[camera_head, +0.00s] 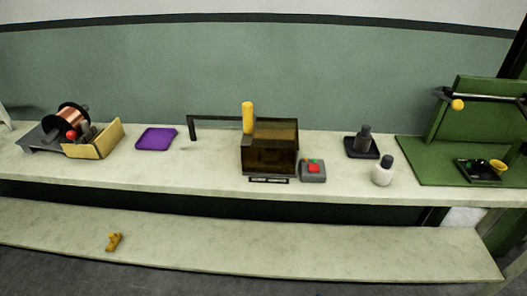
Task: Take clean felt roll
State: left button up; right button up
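I cannot clearly identify a felt roll in the head view. A white, rounded object (463,218) shows partly below the right end of the bench, half hidden by the bench edge; I cannot tell what it is. A small white bottle-like piece with a dark top (382,173) stands on the bench right of centre. A yellow upright cylinder (248,118) stands at the dark brown box (270,155). Neither of my grippers is in view.
The long pale bench (210,175) carries a copper spool (70,119), a purple mat (156,139), a grey button box (313,172), a dark bottle on a tray (364,140) and a green stand (480,110). A small yellow object (114,241) lies on the lower shelf (250,253).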

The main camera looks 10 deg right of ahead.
aim_at(383, 173)
jog(key=k+j+z, duration=0.1)
jog(key=z, duration=0.25)
jog(key=i+z, duration=0.1)
jog(key=z, duration=0.8)
